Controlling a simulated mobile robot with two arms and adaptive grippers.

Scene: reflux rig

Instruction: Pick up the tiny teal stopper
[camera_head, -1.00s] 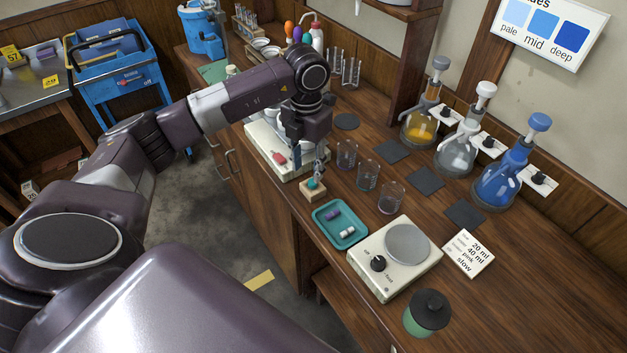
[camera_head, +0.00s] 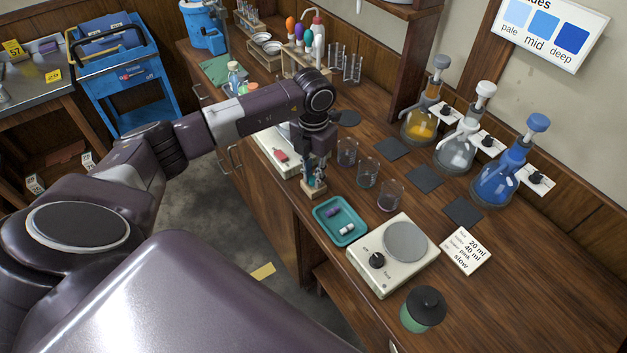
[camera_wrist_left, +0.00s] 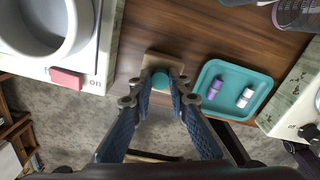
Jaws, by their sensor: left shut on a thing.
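The tiny teal stopper (camera_wrist_left: 160,80) shows in the left wrist view between my left fingertips, at a small wooden block (camera_wrist_left: 153,62) near the bench's front edge. In the head view the wooden block (camera_head: 313,193) shows below the gripper, and the fingers mostly cover the stopper. My left gripper (camera_head: 316,180) points down and is shut on the stopper, right over the block. I cannot tell whether the stopper is clear of the block. My right gripper is not in view.
A teal tray (camera_head: 359,233) with a purple and a white piece lies just right of the block. A hotplate (camera_head: 376,284), glass beakers (camera_head: 367,173) and another white-topped device (camera_head: 272,140) stand close by. Flasks (camera_head: 497,178) line the back.

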